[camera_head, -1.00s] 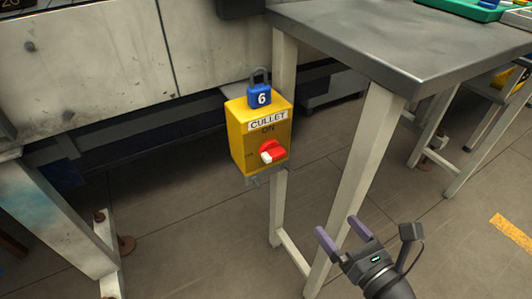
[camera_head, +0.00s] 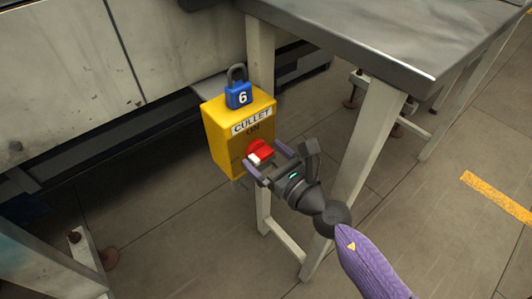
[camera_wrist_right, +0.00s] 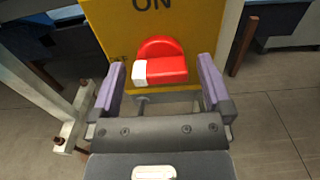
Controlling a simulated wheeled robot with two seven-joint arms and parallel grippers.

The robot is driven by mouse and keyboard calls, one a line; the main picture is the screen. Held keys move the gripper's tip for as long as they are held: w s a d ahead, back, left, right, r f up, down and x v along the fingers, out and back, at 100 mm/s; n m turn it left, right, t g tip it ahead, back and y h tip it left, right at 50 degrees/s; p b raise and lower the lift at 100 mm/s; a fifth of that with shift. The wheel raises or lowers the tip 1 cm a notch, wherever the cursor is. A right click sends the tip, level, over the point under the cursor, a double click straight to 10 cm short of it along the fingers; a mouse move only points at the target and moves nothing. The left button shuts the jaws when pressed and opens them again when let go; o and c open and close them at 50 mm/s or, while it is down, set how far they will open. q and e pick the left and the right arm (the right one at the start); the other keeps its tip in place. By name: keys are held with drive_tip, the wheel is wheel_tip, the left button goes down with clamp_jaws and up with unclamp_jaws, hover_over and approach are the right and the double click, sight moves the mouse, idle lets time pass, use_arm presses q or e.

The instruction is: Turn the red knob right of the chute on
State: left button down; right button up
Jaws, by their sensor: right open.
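The red knob (camera_head: 259,151) sits on the front of a yellow box (camera_head: 226,139) labelled CULLET, with ON printed above the knob. In the right wrist view the red knob (camera_wrist_right: 165,64) has a bar lying roughly sideways, its white end at the left. My right gripper (camera_head: 268,160) is open in front of the knob. In the right wrist view its purple fingers (camera_wrist_right: 161,85) stand on either side of the knob, with gaps on both sides; I cannot tell if they reach around it. My left gripper is not in view.
A blue padlock (camera_head: 239,95) marked 6 is on top of the box. A metal-topped table (camera_head: 350,35) with pale legs stands right behind the box, close to my right arm. A pale panelled machine (camera_head: 70,80) is at the left. Floor is open at lower right.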

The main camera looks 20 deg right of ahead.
drive_tip(key=shift+w, duration=0.1)
drive_tip(key=c, duration=1.2)
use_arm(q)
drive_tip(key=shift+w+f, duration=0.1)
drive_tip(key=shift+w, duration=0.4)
use_arm(e)
drive_tip(key=shift+o, duration=0.2)
